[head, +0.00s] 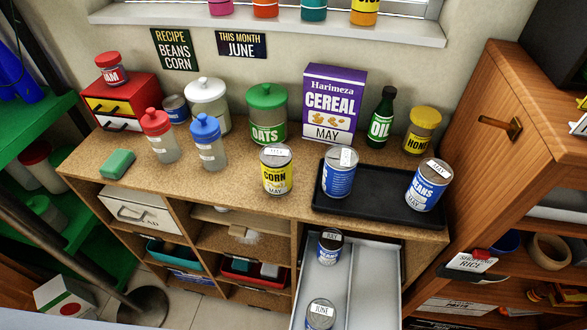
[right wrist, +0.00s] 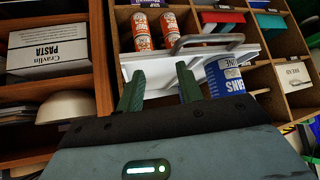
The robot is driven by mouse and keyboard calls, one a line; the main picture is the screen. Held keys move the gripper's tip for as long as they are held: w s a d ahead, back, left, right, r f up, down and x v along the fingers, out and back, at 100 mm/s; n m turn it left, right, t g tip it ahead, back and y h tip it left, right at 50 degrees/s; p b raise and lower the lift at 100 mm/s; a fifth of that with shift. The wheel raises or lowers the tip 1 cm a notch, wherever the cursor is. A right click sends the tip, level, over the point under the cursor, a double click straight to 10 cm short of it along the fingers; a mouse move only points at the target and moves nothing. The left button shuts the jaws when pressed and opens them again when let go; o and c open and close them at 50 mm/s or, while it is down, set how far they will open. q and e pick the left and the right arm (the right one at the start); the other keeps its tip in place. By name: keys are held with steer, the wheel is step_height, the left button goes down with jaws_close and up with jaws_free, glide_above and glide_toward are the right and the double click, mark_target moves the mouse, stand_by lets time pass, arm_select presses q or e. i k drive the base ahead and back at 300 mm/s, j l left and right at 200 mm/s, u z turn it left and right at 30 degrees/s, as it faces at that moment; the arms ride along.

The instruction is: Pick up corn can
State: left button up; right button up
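The corn can (head: 277,177) is yellow with a silver top and "MAY" on its label. It stands upright on the wooden counter (head: 235,183), just left of the black tray (head: 380,208). The right wrist view does not show it. My right gripper (right wrist: 160,85) shows only in the right wrist view. Its two green fingers are apart with nothing held between them, near a white drawer front (right wrist: 150,62). My left gripper is not in view.
On the tray stand a blue can (head: 339,178) and a beans can (head: 428,190). Behind the corn can are an oats jar (head: 267,120) and a cereal box (head: 333,100). Below, an open drawer (head: 345,285) holds cans. A blue beans can (right wrist: 226,80) is right of my right fingers.

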mark_target(276, 159)
steer(key=j+z, duration=0.1)
steer(key=z, duration=0.35)
steer(key=j+z, duration=0.1)
steer(key=z, duration=0.75)
steer(key=k+j+z, duration=0.25)
steer(key=z, duration=0.2)
steer(key=k+j+z, duration=0.3)
steer(key=z, duration=0.2)
steer(key=k+j+z, duration=0.15)
steer(key=k, duration=0.3)
steer(key=k+z, duration=0.15)
steer(key=k, duration=0.3)
steer(key=k+j, duration=0.15)
steer(key=k, duration=0.4)
